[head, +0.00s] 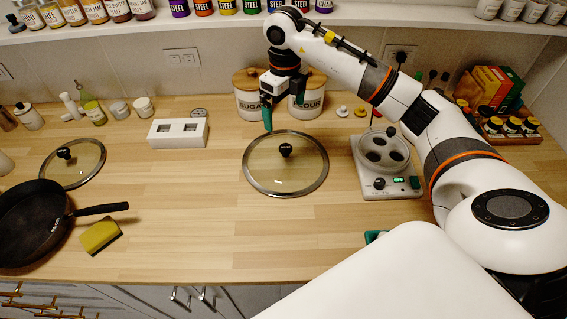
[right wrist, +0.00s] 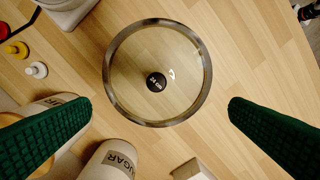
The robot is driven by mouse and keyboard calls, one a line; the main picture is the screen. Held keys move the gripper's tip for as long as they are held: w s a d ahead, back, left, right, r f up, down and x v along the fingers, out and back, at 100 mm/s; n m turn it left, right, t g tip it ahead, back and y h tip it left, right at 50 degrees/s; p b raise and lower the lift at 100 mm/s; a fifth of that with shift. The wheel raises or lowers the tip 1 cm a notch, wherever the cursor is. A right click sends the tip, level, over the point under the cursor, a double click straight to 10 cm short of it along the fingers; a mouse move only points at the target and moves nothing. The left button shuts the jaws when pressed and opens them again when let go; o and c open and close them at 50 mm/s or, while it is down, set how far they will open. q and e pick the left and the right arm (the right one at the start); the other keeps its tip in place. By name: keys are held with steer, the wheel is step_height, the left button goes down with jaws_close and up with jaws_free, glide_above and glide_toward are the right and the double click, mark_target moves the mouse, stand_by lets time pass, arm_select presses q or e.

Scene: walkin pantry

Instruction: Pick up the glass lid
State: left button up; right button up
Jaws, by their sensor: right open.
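A round glass lid (head: 286,163) with a metal rim and a black knob lies flat on the wooden counter. It also fills the upper middle of the right wrist view (right wrist: 157,72). A second, similar glass lid (head: 73,162) lies at the left, behind the pan. My right gripper (head: 268,116) is open and empty, above the back edge of the middle lid, pointing down. In the right wrist view its green fingers (right wrist: 160,104) stand wide apart, with the knob between and beyond them. A teal tip at the bottom centre may be my left gripper (head: 375,237); the rest is hidden.
Sugar and flour canisters (head: 248,95) stand close behind my right gripper. A white appliance (head: 384,165) is right of the middle lid, a white block (head: 178,133) left. A black pan (head: 35,222) and yellow sponge (head: 100,236) lie at left. The front centre counter is clear.

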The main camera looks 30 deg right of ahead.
step_height(320, 180, down, 3)
steer(key=b, duration=0.2)
steer(key=p, duration=0.3)
glide_above(286, 148)
steer(key=f, duration=0.6)
steer(key=shift+w+a, duration=0.2)
steer(key=shift+a, duration=0.05)
steer(key=shift+f, duration=0.3)
steer(key=f, duration=0.1)
steer(key=f+p, duration=0.2)
steer(key=f, duration=0.1)
steer(key=shift+d+f, duration=0.1)
steer(key=shift+d, duration=0.15)
steer(key=shift+f, duration=0.5)
arm_select(q)
steer(key=shift+w+r, duration=0.2)
steer(key=shift+r, duration=0.4)
steer(key=shift+w+r, duration=0.15)
steer(key=shift+r, duration=0.45)
arm_select(e)
steer(key=shift+s, duration=0.1)
jaws_close()
